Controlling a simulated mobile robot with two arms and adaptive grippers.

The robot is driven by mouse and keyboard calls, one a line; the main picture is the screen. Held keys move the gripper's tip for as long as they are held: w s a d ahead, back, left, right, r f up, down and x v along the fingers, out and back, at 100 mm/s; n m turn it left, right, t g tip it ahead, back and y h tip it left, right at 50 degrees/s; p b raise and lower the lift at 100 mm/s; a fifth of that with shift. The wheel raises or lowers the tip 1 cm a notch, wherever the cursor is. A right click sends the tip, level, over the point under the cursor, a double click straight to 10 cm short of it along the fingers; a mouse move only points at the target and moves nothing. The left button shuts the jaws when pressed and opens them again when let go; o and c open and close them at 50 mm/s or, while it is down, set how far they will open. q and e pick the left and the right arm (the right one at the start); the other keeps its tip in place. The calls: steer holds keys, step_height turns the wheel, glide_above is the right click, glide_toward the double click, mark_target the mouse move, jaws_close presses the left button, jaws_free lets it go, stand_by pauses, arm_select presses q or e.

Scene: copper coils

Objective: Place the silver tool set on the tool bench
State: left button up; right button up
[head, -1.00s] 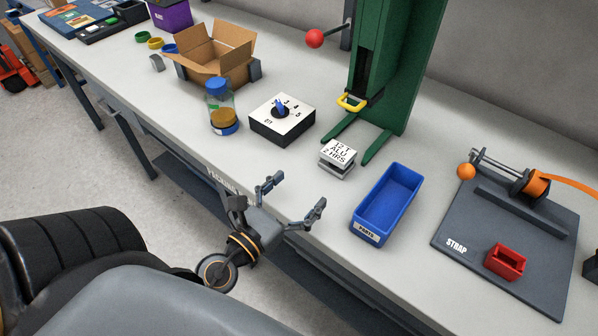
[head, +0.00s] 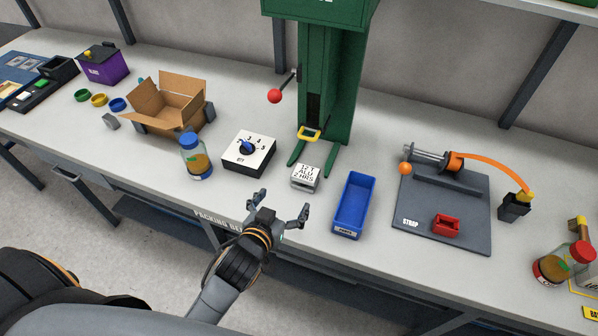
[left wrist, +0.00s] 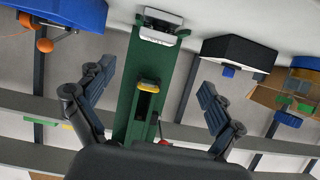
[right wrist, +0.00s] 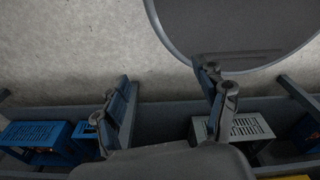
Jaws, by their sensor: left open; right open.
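A small silver block (head: 305,178) with a white label reading "12 T ALU 2 HRS" sits on the light grey bench (head: 275,198), in front of the green press; it fits the silver tool set. It also shows upside down at the top of the left wrist view (left wrist: 160,27). My left gripper (head: 281,207) is open and empty at the bench's front edge, just in front of the block and apart from it. This bench reads "PACKING BE…"; I cannot identify a separate tool bench. My right gripper (right wrist: 168,85) is open and empty over the floor, outside the head view.
The green press (head: 345,90) stands behind the block. A dial box (head: 248,152) and a jar (head: 196,157) are to its left, a blue bin (head: 353,205) to its right. Farther right is the strap board (head: 470,222). Blue crates (right wrist: 35,140) show in the right wrist view.

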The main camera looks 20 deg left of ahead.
arm_select(q)
glide_toward(305, 175)
steer(key=p+x, duration=0.1)
steer(key=x, duration=0.2)
steer(key=shift+w+a+f, duration=0.1)
steer(key=shift+w+f, duration=0.05)
steer(key=shift+w, duration=0.15)
steer(key=shift+p+x, duration=0.6)
steer(key=shift+x, duration=1.6)
steer(key=shift+w+f, duration=0.4)
steer(key=shift+w, duration=0.2)
arm_select(e)
steer(key=shift+w+d+r, duration=0.1)
steer(key=shift+w+r, duration=0.05)
steer(key=shift+r, duration=0.5)
steer(key=shift+w+r, duration=0.15)
steer(key=shift+r, duration=0.45)
arm_select(q)
steer(key=c, duration=1.4)
steer(key=shift+r, duration=0.1)
steer(key=c, duration=0.4)
steer(key=shift+c, duration=0.2)
arm_select(e)
steer(key=shift+d, duration=0.35)
